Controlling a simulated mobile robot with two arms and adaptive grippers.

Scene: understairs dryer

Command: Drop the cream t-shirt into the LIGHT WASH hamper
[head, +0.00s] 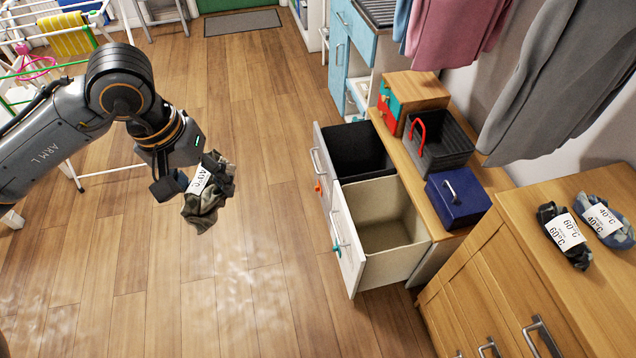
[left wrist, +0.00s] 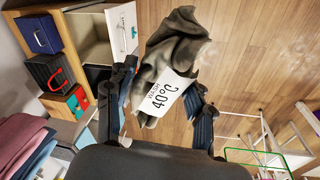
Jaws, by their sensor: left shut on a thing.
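My left gripper (head: 180,184) is shut on a crumpled garment (head: 207,210) and holds it in the air over the wooden floor. The garment looks dark olive-grey, not clearly cream, and has a white wash tag reading 40°C in the left wrist view (left wrist: 175,50). Two pull-out hampers stand open to the right of the gripper: a cream-lined one (head: 376,205) with a white front and a black-lined one (head: 355,145) behind it. I cannot read a LIGHT WASH label on either. The cream-lined one looks empty. My right gripper is not in view.
A wooden counter beside the hampers holds a blue box (head: 458,197) and a black crate (head: 437,148). Two tagged dark garments (head: 563,237) lie on the wooden cabinet at right. Clothes (head: 560,80) hang above. A drying rack (head: 65,60) stands at left. The floor between is clear.

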